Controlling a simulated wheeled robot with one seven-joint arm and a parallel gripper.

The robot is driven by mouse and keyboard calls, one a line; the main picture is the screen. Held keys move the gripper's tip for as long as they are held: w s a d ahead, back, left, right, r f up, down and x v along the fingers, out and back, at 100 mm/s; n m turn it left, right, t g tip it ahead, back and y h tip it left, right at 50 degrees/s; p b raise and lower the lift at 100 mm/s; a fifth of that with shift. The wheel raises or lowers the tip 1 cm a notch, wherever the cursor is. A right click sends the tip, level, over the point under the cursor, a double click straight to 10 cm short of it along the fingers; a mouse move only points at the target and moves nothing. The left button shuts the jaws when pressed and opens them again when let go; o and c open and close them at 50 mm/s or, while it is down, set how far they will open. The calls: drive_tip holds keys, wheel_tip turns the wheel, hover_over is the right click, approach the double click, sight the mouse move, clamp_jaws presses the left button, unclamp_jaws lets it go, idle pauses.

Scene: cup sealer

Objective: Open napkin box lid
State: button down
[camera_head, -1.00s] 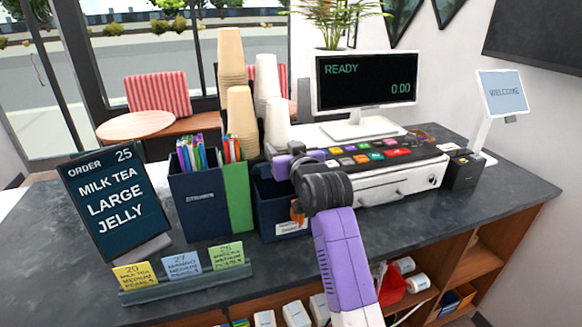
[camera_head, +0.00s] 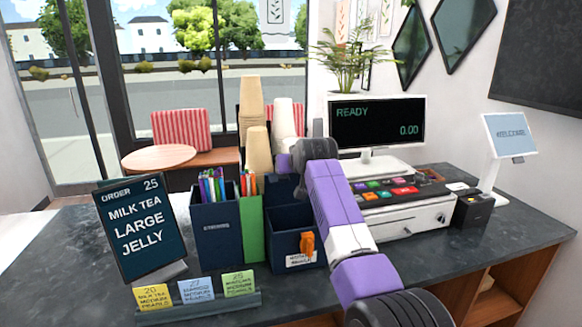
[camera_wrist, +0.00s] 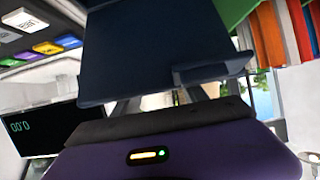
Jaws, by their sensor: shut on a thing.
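The napkin box (camera_head: 279,247) is a dark blue box on the counter with an orange clip (camera_head: 307,244) and a white label on its front. Its lid (camera_head: 279,189) stands raised at the back, and the box's top shows open in front of it. My gripper (camera_head: 285,162) is at the lid's upper edge, partly hidden behind my wrist. In the wrist view the lid (camera_wrist: 150,50) is a dark blue panel above my purple gripper body, with its edge by my fingers. My gripper is shut on the lid; the exact contact is hard to see.
A dark blue straw holder (camera_head: 218,236) and a green divider (camera_head: 251,228) stand just left of the box. Stacked cups (camera_head: 257,150) rise behind. The cash register (camera_head: 405,215) is close on the right. The order sign (camera_head: 140,228) and card rack (camera_head: 198,305) stand front left.

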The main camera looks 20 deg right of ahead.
drive_tip(key=shift+w+f+g, duration=0.1)
drive_tip(key=shift+f+g, duration=0.3)
drive_tip(key=shift+f, duration=0.45)
idle(0.6)
drive_tip(key=c, duration=0.7)
unclamp_jaws()
drive_tip(key=shift+c, duration=0.2)
drive_tip(key=shift+o, duration=0.7)
drive_tip(key=shift+w+r, duration=0.1)
drive_tip(key=shift+r, duration=0.35)
drive_tip(key=b+v, duration=0.1)
drive_tip(key=v, duration=0.6)
drive_tip(key=shift+s, duration=0.4)
